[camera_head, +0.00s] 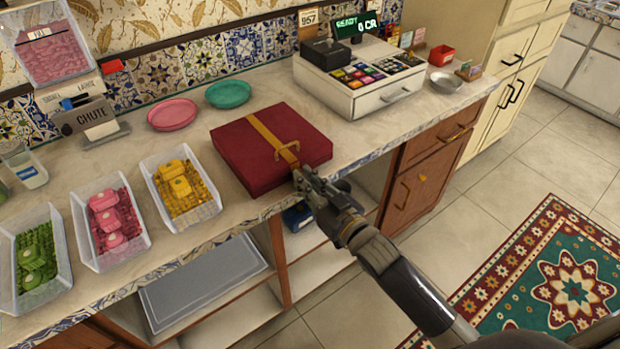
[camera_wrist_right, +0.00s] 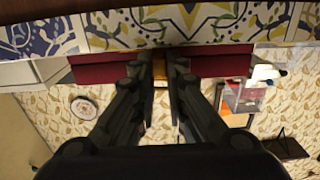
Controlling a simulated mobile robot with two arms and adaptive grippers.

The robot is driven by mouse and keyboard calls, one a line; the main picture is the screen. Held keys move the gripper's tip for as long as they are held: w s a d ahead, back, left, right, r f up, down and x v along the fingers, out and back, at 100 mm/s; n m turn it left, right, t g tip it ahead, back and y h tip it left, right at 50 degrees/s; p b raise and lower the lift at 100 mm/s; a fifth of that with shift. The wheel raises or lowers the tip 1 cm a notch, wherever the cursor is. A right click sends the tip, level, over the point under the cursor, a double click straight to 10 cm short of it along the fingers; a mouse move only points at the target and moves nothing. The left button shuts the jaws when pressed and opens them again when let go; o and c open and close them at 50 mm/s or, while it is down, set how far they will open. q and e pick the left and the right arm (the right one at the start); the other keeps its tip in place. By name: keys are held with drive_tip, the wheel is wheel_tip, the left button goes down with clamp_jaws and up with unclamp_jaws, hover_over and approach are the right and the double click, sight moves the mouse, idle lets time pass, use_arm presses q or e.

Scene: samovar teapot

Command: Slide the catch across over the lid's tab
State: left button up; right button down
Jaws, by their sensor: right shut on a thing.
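A dark red box (camera_head: 245,160) with a closed lid sits on the counter near its front edge. A gold strap (camera_head: 262,130) runs over the lid to a raised gold loop (camera_head: 288,153) near the front. My right gripper (camera_head: 300,178) is at the box's front side, just below the loop. It is shut on a small gold piece (camera_wrist_right: 160,70), seen between the fingers in the right wrist view against the red box front. The fingers hide most of this piece, so I cannot tell catch from tab. My left gripper is not in view.
Trays of yellow (camera_head: 180,187), pink (camera_head: 110,222) and green (camera_head: 36,258) pieces stand left of the box. Pink (camera_head: 172,114) and teal (camera_head: 228,94) plates lie behind it. A cash register (camera_head: 360,85) stands to the right. The counter between box and register is clear.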

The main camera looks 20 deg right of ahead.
drive_tip(key=c, duration=1.6)
unclamp_jaws()
drive_tip(key=shift+s+a, duration=0.1)
drive_tip(key=shift+a, duration=0.15)
drive_tip(key=shift+d, duration=0.1)
drive_tip(key=v, duration=1.2)
